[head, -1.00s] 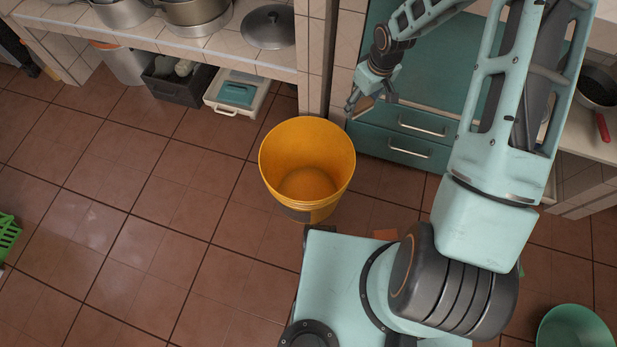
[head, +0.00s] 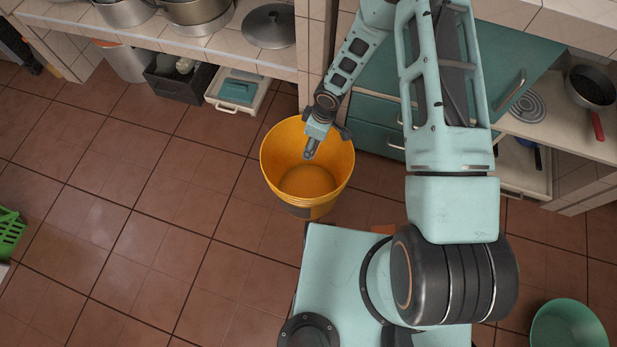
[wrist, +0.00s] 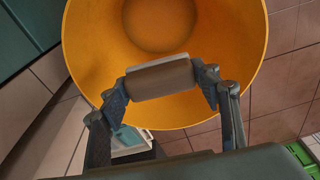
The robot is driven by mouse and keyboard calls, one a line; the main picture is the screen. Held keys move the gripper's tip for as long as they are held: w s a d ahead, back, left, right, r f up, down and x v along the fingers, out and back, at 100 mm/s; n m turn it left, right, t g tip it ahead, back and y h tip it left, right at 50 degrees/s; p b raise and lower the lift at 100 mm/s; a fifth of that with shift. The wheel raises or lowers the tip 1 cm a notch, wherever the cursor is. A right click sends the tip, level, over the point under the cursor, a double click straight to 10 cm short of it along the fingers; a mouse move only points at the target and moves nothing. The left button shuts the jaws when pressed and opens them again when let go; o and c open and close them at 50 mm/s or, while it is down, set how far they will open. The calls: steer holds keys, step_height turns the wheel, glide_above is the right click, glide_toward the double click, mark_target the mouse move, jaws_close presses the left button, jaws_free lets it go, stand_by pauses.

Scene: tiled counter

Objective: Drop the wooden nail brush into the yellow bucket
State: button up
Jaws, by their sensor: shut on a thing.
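The yellow bucket (head: 280,155) stands upright on the tiled floor in front of the counter, and its inside looks empty in the head view. My gripper (head: 312,150) is over the bucket's opening, towards its back right side. In the wrist view my gripper (wrist: 160,82) is shut on the wooden nail brush (wrist: 160,80), a brown block with a paler strip along one edge. The bucket (wrist: 240,40) lies beyond the brush there, with its rim around it. In the head view the brush is mostly hidden by my gripper.
A teal drawer cabinet (head: 372,108) is close behind and right of the bucket. A tiled counter (head: 275,62) with pots stands at the back left. A white tray (head: 250,100) and a dark crate (head: 178,82) sit on the floor under it. The floor left of the bucket is clear.

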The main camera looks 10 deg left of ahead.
steer(key=shift+f+b, duration=1.3)
steer(key=shift+f, duration=0.95)
steer(key=o, duration=1.2)
steer(key=shift+r, duration=0.1)
steer(key=r, duration=0.4)
steer(key=d+r, duration=0.1)
steer(key=r, duration=0.6)
steer(key=shift+s+d+r, duration=0.25)
steer(key=shift+d+r, duration=0.1)
steer(key=shift+r, duration=0.05)
